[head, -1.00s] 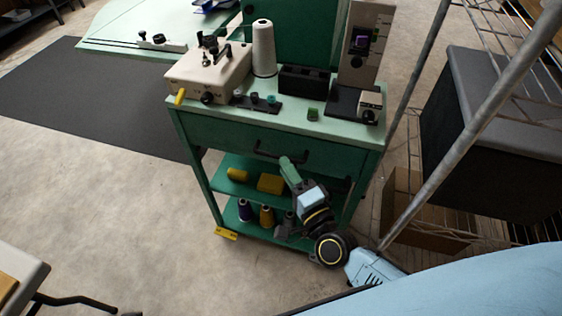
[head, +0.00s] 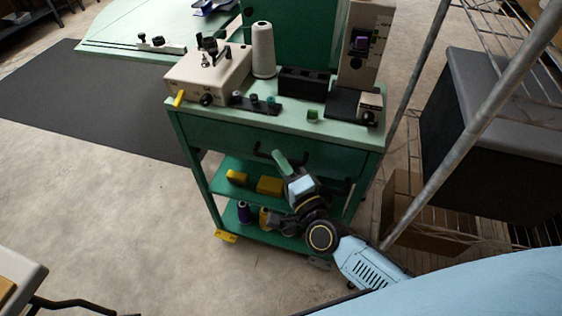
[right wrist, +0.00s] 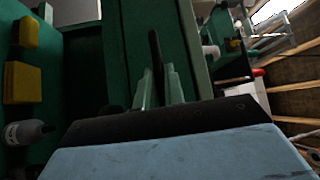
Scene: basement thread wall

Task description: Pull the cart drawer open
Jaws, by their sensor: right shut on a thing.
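The green cart (head: 183,130) stands in the middle of the head view. Its drawer front (head: 222,135) lies just under the pale top and looks flush with the frame. The black bar handle (head: 262,154) is on that front; its right part is hidden by my gripper. My right gripper (head: 280,158) is at the handle, its green fingers pointing up at it. In the right wrist view the handle (right wrist: 156,55) stands between the two fingers (right wrist: 160,88), which are shut on it. My left gripper is not in view.
A beige machine (head: 205,75), a thread cone (head: 263,50) and small parts stand on the cart top. Yellow blocks (head: 269,186) and thread spools (head: 244,212) sit on the lower shelves. A wire rack with a dark bin (head: 495,130) is close on the right.

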